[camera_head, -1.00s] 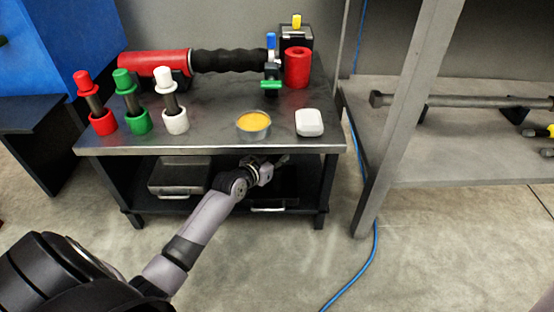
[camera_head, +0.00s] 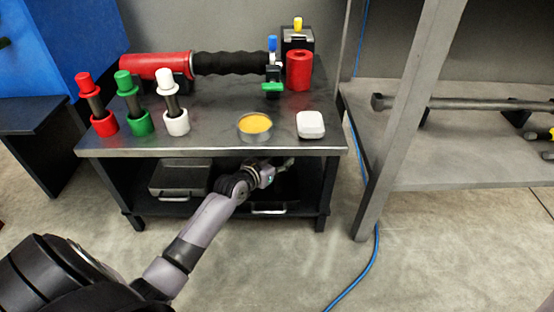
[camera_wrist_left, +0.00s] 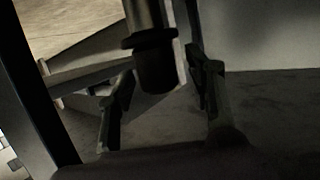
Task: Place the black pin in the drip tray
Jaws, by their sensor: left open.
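My left gripper (camera_head: 287,164) reaches under the table top, over the right part of the lower shelf. In the left wrist view the left gripper (camera_wrist_left: 162,80) is open, one finger on each side of a dark collared cylinder (camera_wrist_left: 155,70). This may be the black pin; I cannot tell whether the fingers touch it. A black tray-like container with a pale handle (camera_head: 269,209) is on the lower shelf below the gripper, mostly in shadow. I cannot tell for certain whether it is the drip tray. My right gripper is not in view.
The table top (camera_head: 215,140) is close above my left wrist. On it stand red, green and white pins in collars, a yellow-filled round dish (camera_head: 255,126) and a white block (camera_head: 310,125). A grey case (camera_head: 180,178) sits left on the shelf. A table leg (camera_head: 328,190) is at right.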

